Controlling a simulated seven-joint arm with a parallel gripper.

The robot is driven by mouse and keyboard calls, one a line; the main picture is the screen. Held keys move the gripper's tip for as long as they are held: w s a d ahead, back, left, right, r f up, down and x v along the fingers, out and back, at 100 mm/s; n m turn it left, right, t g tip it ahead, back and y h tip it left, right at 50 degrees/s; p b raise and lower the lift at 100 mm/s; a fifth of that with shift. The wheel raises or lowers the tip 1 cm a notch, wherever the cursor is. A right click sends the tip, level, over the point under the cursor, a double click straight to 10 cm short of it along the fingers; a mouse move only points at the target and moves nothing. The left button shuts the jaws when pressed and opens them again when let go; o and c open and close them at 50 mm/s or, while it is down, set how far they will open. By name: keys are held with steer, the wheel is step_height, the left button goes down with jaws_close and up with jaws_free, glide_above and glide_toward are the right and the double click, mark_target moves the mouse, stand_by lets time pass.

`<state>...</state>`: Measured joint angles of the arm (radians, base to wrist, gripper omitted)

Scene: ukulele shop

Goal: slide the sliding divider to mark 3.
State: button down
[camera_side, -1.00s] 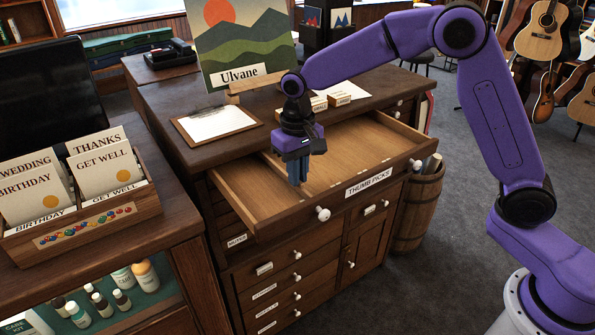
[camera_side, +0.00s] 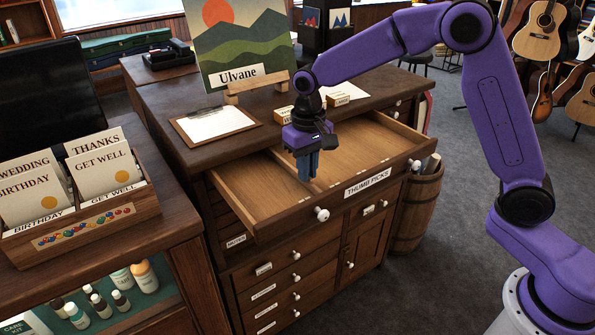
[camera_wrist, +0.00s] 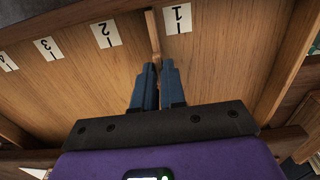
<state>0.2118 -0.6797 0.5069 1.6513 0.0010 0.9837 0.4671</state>
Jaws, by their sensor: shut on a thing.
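The drawer labelled THUMB PICKS (camera_side: 368,184) is pulled open, with a bare wooden floor inside. In the wrist view the sliding divider (camera_wrist: 152,38) is a thin wooden strip standing between mark 1 (camera_wrist: 177,18) and mark 2 (camera_wrist: 105,33), nearer mark 1. Mark 3 (camera_wrist: 47,47) lies further left, beyond mark 2. My gripper (camera_side: 307,177) reaches down into the left part of the drawer; its blue fingers (camera_wrist: 157,70) are shut on the divider. In the side view the fingers hide much of the divider.
The drawer floor between the divider and mark 3 looks clear. A drawer side wall (camera_wrist: 289,60) stands right of mark 1 in the wrist view. On the cabinet top are a clipboard (camera_side: 214,122), small labelled blocks (camera_side: 338,99) and a painting on an easel (camera_side: 240,45).

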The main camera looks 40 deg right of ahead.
steer(key=d, duration=1.4)
steer(key=shift+d, duration=0.15)
steer(key=c, duration=1.2)
jaws_free()
step_height(320, 180, up, 18)
steer(key=shift+f, duration=0.25)
